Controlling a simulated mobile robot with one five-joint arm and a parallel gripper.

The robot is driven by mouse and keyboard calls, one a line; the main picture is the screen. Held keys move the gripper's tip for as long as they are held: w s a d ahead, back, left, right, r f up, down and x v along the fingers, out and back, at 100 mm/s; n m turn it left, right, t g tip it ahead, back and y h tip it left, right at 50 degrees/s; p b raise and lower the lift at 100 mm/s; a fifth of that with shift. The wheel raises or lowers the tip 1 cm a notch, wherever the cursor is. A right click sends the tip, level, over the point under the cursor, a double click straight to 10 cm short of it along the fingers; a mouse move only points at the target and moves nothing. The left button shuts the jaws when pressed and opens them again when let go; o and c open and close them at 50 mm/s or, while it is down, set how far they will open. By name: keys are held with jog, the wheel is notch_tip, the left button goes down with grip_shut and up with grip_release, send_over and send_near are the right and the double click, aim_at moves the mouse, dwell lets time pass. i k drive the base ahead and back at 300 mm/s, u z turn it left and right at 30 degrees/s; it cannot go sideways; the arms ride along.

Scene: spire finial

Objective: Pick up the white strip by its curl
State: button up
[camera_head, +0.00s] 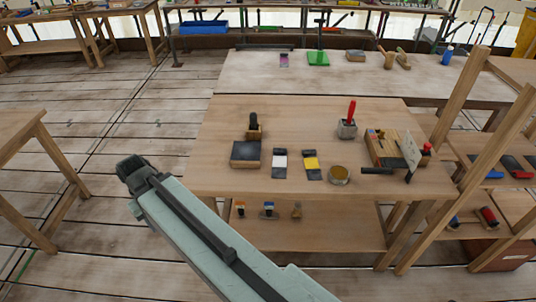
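The white strip (280,164) lies near the front of the wooden workbench (225,182), left of a similar yellow strip (312,164). Both appear to have dark ends. The curl on the white strip is too small to make out. My pale green arm reaches from the bottom of the view to the upper left. Its dark end, with my gripper (133,172), is over the floor to the left of the bench, well apart from the white strip. The fingers cannot be made out.
A round tin (339,175), a red-handled tool (350,115) and a wooden box (385,147) are to the right. Wooden posts (470,130) rise at right. Floor left of the bench is open.

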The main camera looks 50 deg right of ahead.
aim_at(280, 154)
jog(key=u, duration=0.1)
jog(key=i, duration=1)
jog(key=z, duration=0.1)
